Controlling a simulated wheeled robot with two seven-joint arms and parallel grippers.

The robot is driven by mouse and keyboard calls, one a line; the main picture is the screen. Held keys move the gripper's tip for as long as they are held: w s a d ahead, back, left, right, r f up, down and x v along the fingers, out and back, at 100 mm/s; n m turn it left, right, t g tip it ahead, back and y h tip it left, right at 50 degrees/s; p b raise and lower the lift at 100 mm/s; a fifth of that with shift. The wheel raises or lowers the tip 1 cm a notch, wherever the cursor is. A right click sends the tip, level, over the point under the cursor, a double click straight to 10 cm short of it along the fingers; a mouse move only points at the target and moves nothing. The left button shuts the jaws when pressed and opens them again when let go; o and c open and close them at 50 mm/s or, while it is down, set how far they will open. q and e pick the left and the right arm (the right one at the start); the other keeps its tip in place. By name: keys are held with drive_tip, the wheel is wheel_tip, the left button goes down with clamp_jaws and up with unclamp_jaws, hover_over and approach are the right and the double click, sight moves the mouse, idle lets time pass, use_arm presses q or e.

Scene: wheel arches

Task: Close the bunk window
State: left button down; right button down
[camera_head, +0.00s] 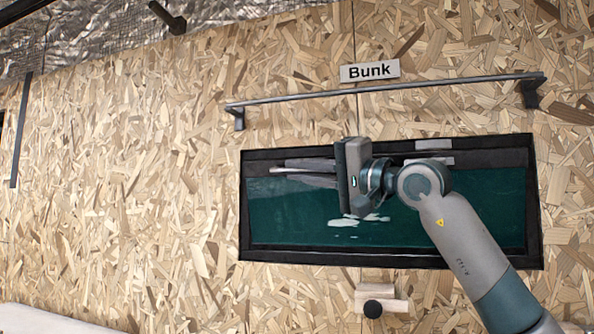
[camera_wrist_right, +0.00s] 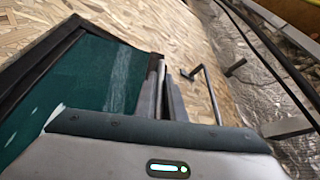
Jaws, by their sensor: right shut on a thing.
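The bunk window (camera_head: 300,225) is a wide, dark green pane in a black frame on the wall, under a "Bunk" label (camera_head: 369,71). Its green pane (camera_wrist_right: 100,80) and dark frame also fill the left of the right wrist view. My right gripper (camera_head: 285,170) reaches across the front of the window, with its fingers pointing left near the upper left edge. In the right wrist view its fingers (camera_wrist_right: 163,85) are close together at the pane's edge. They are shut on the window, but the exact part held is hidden. My left gripper is not in view.
A dark metal rail (camera_head: 380,90) runs above the window, with brackets at both ends. A wooden block with a black knob (camera_head: 373,309) sits below the frame. A silvery lining (camera_head: 80,40) lies at the upper left.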

drive_tip(key=w+m+p, duration=0.1)
drive_tip(key=w+d+r+m+h+p, duration=0.1)
drive_tip(key=w, duration=0.1)
drive_tip(key=w+r+m+p, duration=0.1)
drive_tip(key=shift+w+d, duration=0.25)
drive_tip(key=shift+d+r, duration=0.1)
drive_tip(key=c, duration=1.8)
unclamp_jaws()
drive_tip(key=shift+c, duration=0.2)
drive_tip(key=shift+w, duration=0.15)
